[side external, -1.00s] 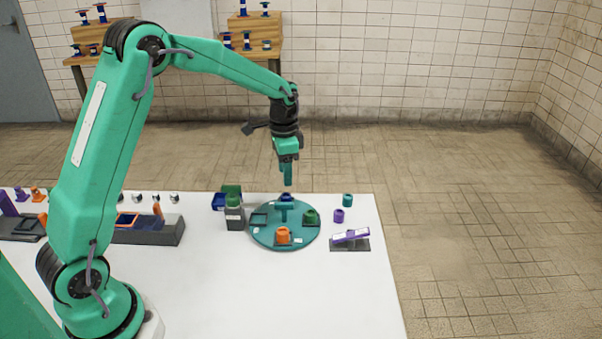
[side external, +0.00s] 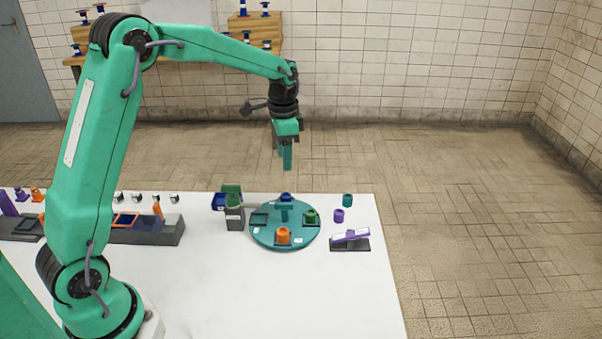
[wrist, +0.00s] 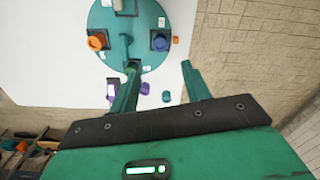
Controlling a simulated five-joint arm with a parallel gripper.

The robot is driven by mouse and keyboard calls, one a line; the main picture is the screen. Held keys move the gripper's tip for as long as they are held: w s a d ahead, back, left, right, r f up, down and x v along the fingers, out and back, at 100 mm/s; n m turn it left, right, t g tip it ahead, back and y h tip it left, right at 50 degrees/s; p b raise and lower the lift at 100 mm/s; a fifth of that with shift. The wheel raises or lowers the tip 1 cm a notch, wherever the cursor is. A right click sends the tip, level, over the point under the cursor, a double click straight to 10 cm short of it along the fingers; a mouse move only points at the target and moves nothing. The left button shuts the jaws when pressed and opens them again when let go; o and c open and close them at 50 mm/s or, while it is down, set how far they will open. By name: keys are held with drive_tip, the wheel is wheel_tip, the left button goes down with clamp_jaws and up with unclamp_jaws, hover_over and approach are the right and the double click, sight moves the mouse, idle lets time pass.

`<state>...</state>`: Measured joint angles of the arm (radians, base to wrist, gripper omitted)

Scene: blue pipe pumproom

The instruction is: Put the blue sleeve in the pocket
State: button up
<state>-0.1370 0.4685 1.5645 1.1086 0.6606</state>
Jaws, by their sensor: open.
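The blue sleeve (side external: 286,196) stands at the back of the round teal turntable (side external: 270,241), behind its central upright. It also shows at the right side of the turntable in the wrist view (wrist: 160,43). An empty square pocket (side external: 259,219) lies at the turntable's left side. In the wrist view what looks like that pocket (wrist: 124,13) is at the top edge. My gripper (side external: 287,168) hangs above the back of the turntable, fingers down, apart from the blue sleeve. In the wrist view its two fingers (wrist: 160,70) are spread with nothing between them.
An orange sleeve (side external: 283,236) and a green sleeve (side external: 310,215) sit in other turntable places. Loose purple (side external: 339,215) and teal (side external: 347,200) sleeves stand right of it. A purple bar on a dark base (side external: 351,235) is at front right. A grey block (side external: 235,220) stands close left.

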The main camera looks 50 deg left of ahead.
drive_tip(key=s+d+r+n+t, duration=0.3)
drive_tip(key=s+d+r, duration=0.1)
drive_tip(key=s+r, duration=0.75)
drive_tip(key=s+d+f+n+t, duration=0.2)
drive_tip(key=s+n, duration=0.1)
drive_tip(key=s, duration=1.2)
drive_tip(key=shift+s+d+t, duration=0.15)
drive_tip(key=shift+d+t, duration=0.15)
drive_tip(key=shift+d, duration=0.1)
